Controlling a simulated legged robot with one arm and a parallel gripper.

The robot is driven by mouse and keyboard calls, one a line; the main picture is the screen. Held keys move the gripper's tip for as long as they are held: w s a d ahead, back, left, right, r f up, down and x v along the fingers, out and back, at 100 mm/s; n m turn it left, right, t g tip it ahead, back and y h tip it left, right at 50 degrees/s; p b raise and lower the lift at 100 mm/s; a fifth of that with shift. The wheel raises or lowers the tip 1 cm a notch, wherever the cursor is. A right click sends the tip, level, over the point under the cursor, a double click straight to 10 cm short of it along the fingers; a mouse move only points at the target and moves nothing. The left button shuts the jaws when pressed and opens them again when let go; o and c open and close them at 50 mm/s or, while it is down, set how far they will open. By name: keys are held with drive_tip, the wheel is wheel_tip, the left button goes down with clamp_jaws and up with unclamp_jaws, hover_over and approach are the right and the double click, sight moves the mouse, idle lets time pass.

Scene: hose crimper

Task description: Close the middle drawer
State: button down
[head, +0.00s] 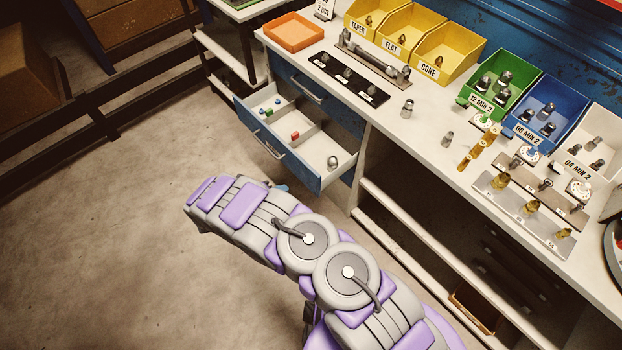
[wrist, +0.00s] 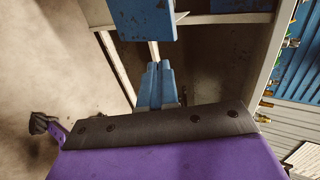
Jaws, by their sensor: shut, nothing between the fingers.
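The middle drawer (head: 318,182) stands pulled out of the blue cabinet under the workbench. It has a blue front with a bar handle and a white inside split by dividers. Small green, blue and red parts and a metal fitting lie in it. In the head view my arm hides most of my gripper; only a bit of blue (head: 283,187) shows past it, just in front of and below the drawer front. In the wrist view my blue gripper fingers (wrist: 158,68) are together and empty. A blue panel (wrist: 143,18), likely a drawer front, lies beyond the fingertips, with a visible gap.
Another blue drawer front with a handle (head: 308,90) sits above, shut. The white worktop (head: 425,130) carries an orange tray (head: 294,32), yellow, green and blue bins, and several metal fittings. Open shelves (head: 420,225) lie right of the drawers. The floor to the left is clear.

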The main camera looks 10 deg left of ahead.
drive_tip(key=b, duration=0.4)
approach(315, 176)
drive_tip(key=w+d+f, duration=0.1)
drive_tip(key=f, duration=0.1)
drive_tip(key=w+d+f, duration=0.1)
drive_tip(key=w+f, duration=0.1)
drive_tip(key=shift+w+d, duration=0.1)
drive_tip(key=shift+w+d+r, duration=0.1)
drive_tip(key=shift+w+d, duration=0.1)
drive_tip(key=shift+w, duration=0.3)
drive_tip(key=shift+w+d, duration=0.1)
drive_tip(key=shift+d, duration=0.2)
drive_tip(key=shift+d+r, duration=0.15)
